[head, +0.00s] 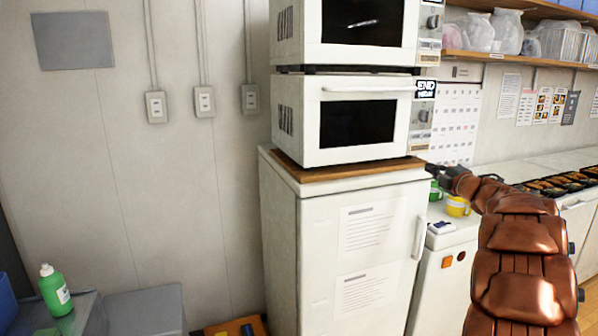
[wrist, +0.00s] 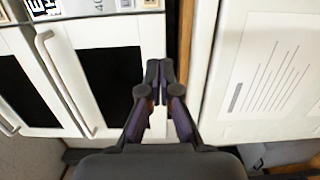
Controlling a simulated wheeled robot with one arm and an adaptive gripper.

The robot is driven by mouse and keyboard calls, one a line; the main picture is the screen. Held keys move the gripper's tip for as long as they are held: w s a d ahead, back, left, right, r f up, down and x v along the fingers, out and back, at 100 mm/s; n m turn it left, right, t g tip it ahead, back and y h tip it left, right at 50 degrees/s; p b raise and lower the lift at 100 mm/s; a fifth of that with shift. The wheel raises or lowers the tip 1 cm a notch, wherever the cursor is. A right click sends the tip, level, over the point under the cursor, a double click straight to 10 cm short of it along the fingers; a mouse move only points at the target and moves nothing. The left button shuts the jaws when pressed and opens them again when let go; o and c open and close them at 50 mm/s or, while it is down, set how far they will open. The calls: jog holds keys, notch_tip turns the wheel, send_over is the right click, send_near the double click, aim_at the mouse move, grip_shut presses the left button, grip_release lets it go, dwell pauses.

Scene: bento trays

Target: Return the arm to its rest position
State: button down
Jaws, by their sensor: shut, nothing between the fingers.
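My brown arm reaches in from the right of the head view. My gripper (head: 432,168) is at its far end, beside the right front corner of the wooden board under the lower microwave (head: 365,122). In the wrist view my gripper (wrist: 159,72) has its two dark fingers together, with nothing held. Behind the fingers the wrist view shows the microwave front (wrist: 128,45) on the left and the white fridge door (wrist: 262,70) on the right. I cannot tell whether the fingertips touch anything.
The white fridge (head: 360,225) carries two stacked microwaves. A yellow cup (head: 458,207) stands below my gripper on the counter. Bento trays (head: 560,184) lie farther right. A shelf (head: 520,60) with bags hangs above. A green bottle (head: 54,291) is at the lower left.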

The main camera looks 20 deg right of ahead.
jog(key=s+a+r+m+g+h, duration=0.2)
jog(key=a+m+g+h, duration=0.2)
jog(key=a+m+h, duration=0.45)
jog(key=s+a+f+m+g+y, duration=0.2)
jog(key=s+a+f+m+g, duration=0.2)
jog(key=s+a+f, duration=0.4)
jog(key=s+a+f+m+g+y, duration=0.35)
jog(key=s+a+f, duration=0.35)
jog(key=a, duration=0.4)
jog(key=s+a+f+g+y, duration=0.2)
jog(key=s+a+f+g, duration=0.2)
jog(key=s+a, duration=0.7)
jog(key=s+a+f+g+y, duration=0.3)
jog(key=s+a, duration=0.9)
jog(key=s, duration=0.4)
notch_tip(320, 180, down, 3)
jog(key=shift+s+r+m+g, duration=0.15)
jog(key=shift+s+m+g, duration=0.2)
jog(key=shift+g, duration=0.2)
